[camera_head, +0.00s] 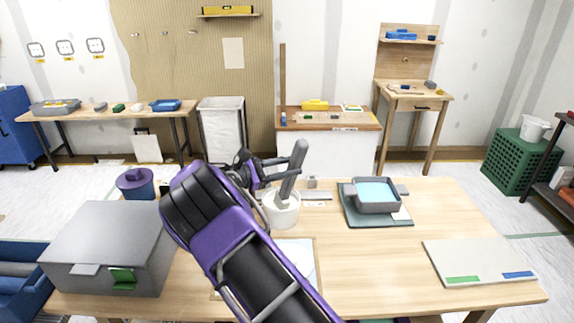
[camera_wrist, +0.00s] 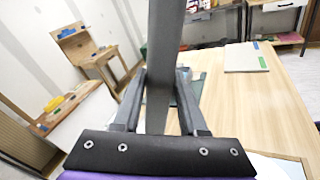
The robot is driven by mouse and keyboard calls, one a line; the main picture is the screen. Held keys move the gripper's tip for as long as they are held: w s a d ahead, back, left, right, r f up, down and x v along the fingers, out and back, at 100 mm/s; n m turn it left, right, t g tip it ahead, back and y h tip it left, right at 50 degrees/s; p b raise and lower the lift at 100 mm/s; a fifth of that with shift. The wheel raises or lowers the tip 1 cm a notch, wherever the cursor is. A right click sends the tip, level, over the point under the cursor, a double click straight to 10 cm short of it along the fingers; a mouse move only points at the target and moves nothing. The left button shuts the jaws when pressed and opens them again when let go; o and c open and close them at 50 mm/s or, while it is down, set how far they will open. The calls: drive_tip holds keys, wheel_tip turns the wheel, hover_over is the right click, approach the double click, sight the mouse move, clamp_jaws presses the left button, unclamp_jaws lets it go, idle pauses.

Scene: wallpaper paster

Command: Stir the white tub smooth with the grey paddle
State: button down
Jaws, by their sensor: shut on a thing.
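The white tub (camera_head: 281,211) stands on the wooden table just beyond my arm. The grey paddle (camera_head: 293,168) stands in it, tilted with its upper end leaning to the right. Its lower end is hidden inside the tub. My gripper (camera_head: 277,168) is shut on the paddle's shaft above the tub's rim. In the wrist view the paddle (camera_wrist: 163,65) runs up between the two fingers of my gripper (camera_wrist: 160,100). The tub's contents cannot be made out.
A grey tray with blue liquid (camera_head: 377,195) sits on a dark green mat to the right. A grey box (camera_head: 105,250) and a purple-lidded pot (camera_head: 136,184) stand to the left. A pale board (camera_head: 480,262) lies at the right front. The table between tray and board is clear.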

sight(296, 147)
drive_tip(key=shift+d+r, duration=0.1)
drive_tip(key=shift+r, duration=0.05)
drive_tip(key=shift+s+d+r+p, duration=0.1)
drive_tip(key=shift+s+r+p, duration=0.1)
drive_tip(key=shift+r+p, duration=0.3)
drive_tip(key=shift+s+d+r+p, duration=0.1)
drive_tip(key=shift+s+r+p, duration=0.1)
drive_tip(key=shift+r, duration=0.45)
drive_tip(key=shift+s+d+r, duration=0.2)
drive_tip(key=shift+s+r, duration=0.1)
drive_tip(key=shift+r, duration=0.5)
drive_tip(key=shift+s+d+r, duration=0.15)
drive_tip(key=shift+s+r, duration=0.2)
drive_tip(key=shift+r, duration=0.45)
drive_tip(key=shift+s+d+r, duration=0.2)
drive_tip(key=shift+s+r, duration=0.1)
drive_tip(key=shift+r, duration=0.5)
drive_tip(key=shift+r, duration=0.1)
wheel_tip(296, 147, up, 5)
drive_tip(key=shift+f, duration=0.1)
